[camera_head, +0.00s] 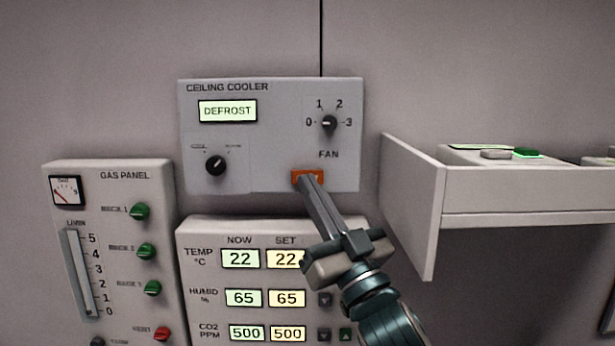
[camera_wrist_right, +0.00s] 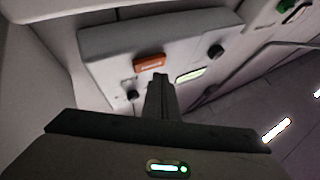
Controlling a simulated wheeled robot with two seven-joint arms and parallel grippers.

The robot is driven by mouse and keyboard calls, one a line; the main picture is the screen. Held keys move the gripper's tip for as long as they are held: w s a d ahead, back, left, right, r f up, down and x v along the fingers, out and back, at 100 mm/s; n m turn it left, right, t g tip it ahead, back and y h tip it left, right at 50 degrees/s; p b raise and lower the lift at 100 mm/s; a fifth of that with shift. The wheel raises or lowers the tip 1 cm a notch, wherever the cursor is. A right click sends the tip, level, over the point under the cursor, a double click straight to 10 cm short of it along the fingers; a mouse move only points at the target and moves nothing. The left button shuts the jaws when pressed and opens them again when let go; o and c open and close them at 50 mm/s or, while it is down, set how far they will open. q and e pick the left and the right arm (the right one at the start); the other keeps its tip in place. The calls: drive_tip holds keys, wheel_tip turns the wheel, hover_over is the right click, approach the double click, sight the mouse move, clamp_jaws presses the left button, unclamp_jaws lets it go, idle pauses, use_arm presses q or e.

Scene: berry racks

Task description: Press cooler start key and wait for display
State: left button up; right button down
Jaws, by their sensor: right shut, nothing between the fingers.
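The ceiling cooler panel (camera_head: 220,180) is a grey box on the wall. Its display (camera_head: 227,111) is lit and reads DEFROST. An orange key (camera_head: 300,176) sits low on the panel under the FAN label. My right gripper (camera_head: 312,183) is shut and empty, its tips over the lower part of the orange key in the head view; I cannot tell whether they touch. The right wrist view shows the orange key (camera_wrist_right: 150,63) uncovered, beyond the shut fingers (camera_wrist_right: 160,80), and the lit display (camera_wrist_right: 189,76). My left gripper is out of view.
A fan knob (camera_head: 329,122) and a second black knob (camera_head: 215,165) are on the cooler panel. A climate panel (camera_head: 207,226) with lit numbers lies below. A gas panel (camera_head: 110,190) stands at the left, a white shelf (camera_head: 530,190) at the right.

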drive_tip(key=shift+s, duration=0.1)
idle(0.3)
drive_tip(key=s+p, duration=0.1)
drive_tip(key=s, duration=0.4)
idle(0.3)
idle(0.4)
